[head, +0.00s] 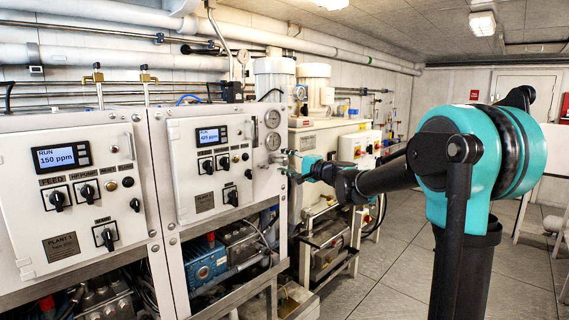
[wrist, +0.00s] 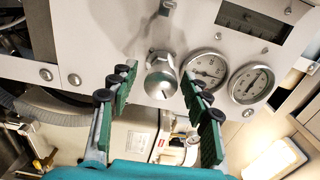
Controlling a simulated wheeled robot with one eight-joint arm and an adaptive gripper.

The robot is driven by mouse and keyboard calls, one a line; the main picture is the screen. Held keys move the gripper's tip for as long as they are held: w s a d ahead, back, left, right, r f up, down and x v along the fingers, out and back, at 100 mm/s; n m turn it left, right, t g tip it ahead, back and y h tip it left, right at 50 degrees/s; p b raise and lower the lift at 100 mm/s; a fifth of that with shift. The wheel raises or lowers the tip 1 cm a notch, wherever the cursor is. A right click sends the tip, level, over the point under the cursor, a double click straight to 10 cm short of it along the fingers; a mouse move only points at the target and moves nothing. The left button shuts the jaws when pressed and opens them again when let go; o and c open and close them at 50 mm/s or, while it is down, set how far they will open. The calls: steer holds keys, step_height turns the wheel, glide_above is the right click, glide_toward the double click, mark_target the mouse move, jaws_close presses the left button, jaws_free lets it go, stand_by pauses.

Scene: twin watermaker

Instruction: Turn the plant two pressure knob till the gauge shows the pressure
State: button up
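The pressure knob (wrist: 161,78) is a round silver knob on the white plant two panel (wrist: 95,45). My gripper (wrist: 159,76) is open, with one green-padded finger on each side of the knob in the wrist view. I cannot tell whether the fingers touch it. Two round gauges, a nearer one (wrist: 206,68) and a farther one (wrist: 250,83), sit to the right of the knob; the right fingertip partly covers the nearer one. Their readings are too small to tell. In the head view my gripper (head: 287,163) is at the panel's right edge, below the two gauges (head: 272,130), and the knob is hard to make out.
The plant two display (head: 209,136) appears to read 425 ppm, with several switches below it. The plant one panel (head: 60,190) stands to the left. Pumps and hoses fill the frame underneath. The tiled floor (head: 380,270) is open at right.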

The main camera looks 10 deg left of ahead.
steer(key=v, duration=1.2)
steer(key=s+d+f+n+g+h, duration=0.2)
steer(key=s+d+f+h, duration=0.1)
steer(key=s+f, duration=0.55)
steer(key=s+d+f+n+g+h, duration=0.25)
steer(key=s+f, duration=0.35)
steer(key=f, duration=0.6)
steer(key=s+d+f+n+g+h, duration=0.15)
steer(key=s+d+f+h, duration=0.25)
steer(key=s+f, duration=0.45)
steer(key=s+d+f+n+h, duration=0.1)
steer(key=s+d+f+h, duration=0.3)
steer(key=s+d+f, duration=0.4)
steer(key=shift+d+f+g+h, duration=0.4)
steer(key=shift+d+f, duration=0.2)
steer(key=shift+d, duration=0.25)
steer(key=shift+w, duration=0.1)
